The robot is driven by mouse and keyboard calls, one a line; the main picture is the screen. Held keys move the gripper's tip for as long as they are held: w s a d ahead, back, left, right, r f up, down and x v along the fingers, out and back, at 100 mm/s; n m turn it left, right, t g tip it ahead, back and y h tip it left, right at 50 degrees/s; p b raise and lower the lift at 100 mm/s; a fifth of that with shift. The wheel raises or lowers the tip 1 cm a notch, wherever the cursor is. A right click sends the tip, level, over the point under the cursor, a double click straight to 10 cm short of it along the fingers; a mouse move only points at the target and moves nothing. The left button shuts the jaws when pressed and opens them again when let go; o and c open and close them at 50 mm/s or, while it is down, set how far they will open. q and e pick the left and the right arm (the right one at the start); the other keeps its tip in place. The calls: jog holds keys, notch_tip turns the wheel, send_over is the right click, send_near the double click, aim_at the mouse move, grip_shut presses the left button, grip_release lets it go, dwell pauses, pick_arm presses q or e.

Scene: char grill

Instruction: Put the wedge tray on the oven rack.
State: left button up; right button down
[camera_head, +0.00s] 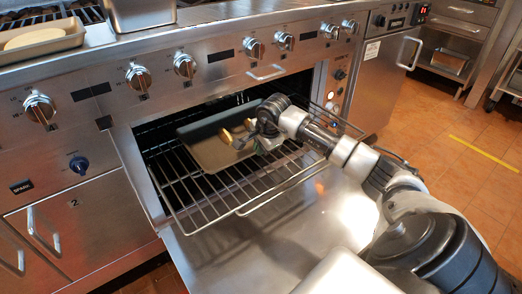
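The wedge tray (207,153) is a grey, shallow rectangular tray. It sits on or just above the wire oven rack (245,205), partly inside the oven opening; I cannot tell whether it rests fully on the wires. A few yellow wedges (226,136) show at its right part. My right gripper (252,138) is at the tray's right end, next to the wedges. Its fingers are small and dark against the tray, so I cannot tell whether they grip the rim. My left gripper is out of view.
The rack is pulled partly out over the lowered oven door (290,240). Control knobs (185,65) line the panel above the opening. Another tray (42,40) and a steel container (140,12) stand on top at left. Open tiled floor (470,150) lies at right.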

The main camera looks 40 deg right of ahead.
dwell(0.3)
jog(key=c, duration=1.7)
grip_release()
jog(key=shift+f, duration=0.15)
jog(key=o, duration=0.4)
jog(key=shift+c, duration=0.2)
